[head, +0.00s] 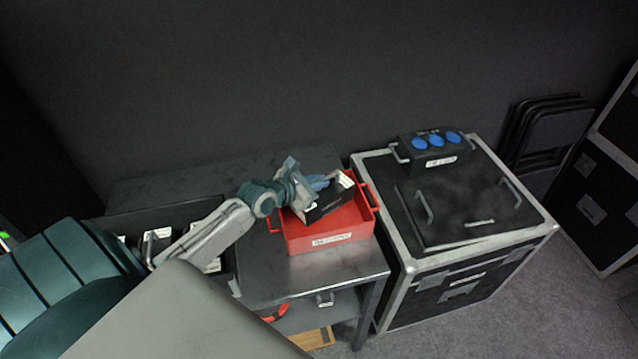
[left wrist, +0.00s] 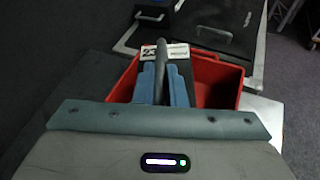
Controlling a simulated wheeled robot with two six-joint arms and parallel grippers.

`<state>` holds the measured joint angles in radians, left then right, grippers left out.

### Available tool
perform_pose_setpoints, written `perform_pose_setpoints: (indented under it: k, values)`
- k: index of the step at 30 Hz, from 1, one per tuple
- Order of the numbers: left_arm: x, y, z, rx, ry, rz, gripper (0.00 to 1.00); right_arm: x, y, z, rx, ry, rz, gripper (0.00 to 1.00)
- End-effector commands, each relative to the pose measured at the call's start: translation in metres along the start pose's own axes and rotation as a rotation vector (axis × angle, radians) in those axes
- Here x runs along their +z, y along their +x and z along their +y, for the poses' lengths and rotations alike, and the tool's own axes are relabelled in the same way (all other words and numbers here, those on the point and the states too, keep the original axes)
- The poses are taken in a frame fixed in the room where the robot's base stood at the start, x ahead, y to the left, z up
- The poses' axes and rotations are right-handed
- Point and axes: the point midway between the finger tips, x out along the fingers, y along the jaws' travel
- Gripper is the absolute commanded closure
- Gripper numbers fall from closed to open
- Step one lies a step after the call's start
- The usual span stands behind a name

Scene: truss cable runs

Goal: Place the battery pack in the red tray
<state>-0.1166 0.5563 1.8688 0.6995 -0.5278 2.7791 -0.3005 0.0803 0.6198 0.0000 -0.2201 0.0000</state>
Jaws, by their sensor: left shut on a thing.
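The red tray (head: 330,239) stands on a dark metal bench and carries a white label on its front. It also shows in the left wrist view (left wrist: 215,82). The battery pack (head: 325,203) is a black box with pale markings. It appears tilted and overlaps the back left part of the tray. In the left wrist view its white label (left wrist: 178,51) shows beyond the fingers. My left gripper (head: 318,183) is shut on the pack, with blue fingers around a dark upright part. I cannot tell whether the pack touches the tray floor. My right gripper is not in view.
A black flight case (head: 470,200) with silver edges stands right of the bench, bearing a dark box with blue sockets (head: 434,145). Bare bench top (head: 270,275) lies before the tray. A dark container (head: 225,262) with pale-labelled items sits left, partly behind my arm.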

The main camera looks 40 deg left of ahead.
Motion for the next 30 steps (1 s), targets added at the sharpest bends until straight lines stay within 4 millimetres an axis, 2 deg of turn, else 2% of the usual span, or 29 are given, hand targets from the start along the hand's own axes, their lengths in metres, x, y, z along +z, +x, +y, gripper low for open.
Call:
perform_pose_setpoints:
  k: [17, 29, 30]
  values:
    - [-0.053, 0.023, -0.011, 0.002, 0.0, -0.007, 1.0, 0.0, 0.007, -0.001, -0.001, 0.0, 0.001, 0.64]
    - [-0.057, 0.025, -0.012, 0.002, 0.001, -0.008, 1.0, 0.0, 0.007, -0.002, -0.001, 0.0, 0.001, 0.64]
    - [-0.06, 0.025, -0.013, 0.001, 0.0, -0.002, 0.83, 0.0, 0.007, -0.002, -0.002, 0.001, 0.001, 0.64]
